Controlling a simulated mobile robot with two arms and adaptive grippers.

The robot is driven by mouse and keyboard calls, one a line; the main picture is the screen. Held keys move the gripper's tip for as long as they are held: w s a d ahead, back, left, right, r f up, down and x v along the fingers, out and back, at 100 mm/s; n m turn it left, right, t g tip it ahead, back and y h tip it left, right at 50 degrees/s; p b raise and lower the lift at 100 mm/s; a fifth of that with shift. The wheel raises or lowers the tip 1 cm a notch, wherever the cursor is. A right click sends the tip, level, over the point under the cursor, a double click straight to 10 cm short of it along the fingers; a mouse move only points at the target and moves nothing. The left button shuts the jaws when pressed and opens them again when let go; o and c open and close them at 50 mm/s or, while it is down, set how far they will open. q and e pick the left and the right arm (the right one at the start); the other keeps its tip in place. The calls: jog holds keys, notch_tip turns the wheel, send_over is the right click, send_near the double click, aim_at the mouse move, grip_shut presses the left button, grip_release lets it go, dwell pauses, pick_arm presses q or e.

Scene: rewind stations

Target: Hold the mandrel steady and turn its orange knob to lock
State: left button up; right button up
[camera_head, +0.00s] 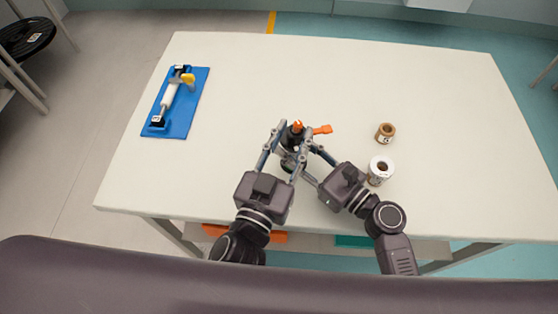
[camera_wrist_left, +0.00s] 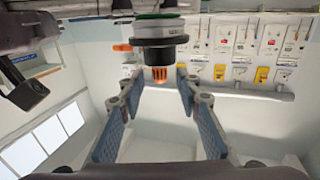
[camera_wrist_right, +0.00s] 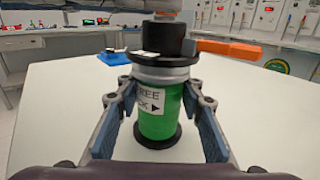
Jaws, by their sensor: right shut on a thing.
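The mandrel stands upright near the table's front edge, with a black upper part (camera_head: 290,141) and a green body (camera_wrist_right: 160,110) whose label reads in part "FREE". An orange ribbed knob (camera_head: 297,126) tops it; it also shows in the left wrist view (camera_wrist_left: 160,74). An orange lever (camera_head: 322,130) sticks out to the right, also seen in the right wrist view (camera_wrist_right: 230,49). My right gripper (camera_wrist_right: 158,92) is shut on the green body. My left gripper (camera_wrist_left: 156,80) is open, its fingers on either side of the knob with visible gaps.
A brown roll (camera_head: 385,132) and a white roll (camera_head: 379,165) stand right of the mandrel, the white one close to my right gripper. A blue board (camera_head: 181,122) with a white roller and yellow part lies at the far left. The table's (camera_head: 340,75) back is clear.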

aim_at(296, 128)
pick_arm(q)
jog(key=v, duration=0.8)
jog(key=shift+s, duration=0.35)
jog(key=shift+a+r, duration=0.1)
jog(key=shift+x, duration=6.05)
grip_shut()
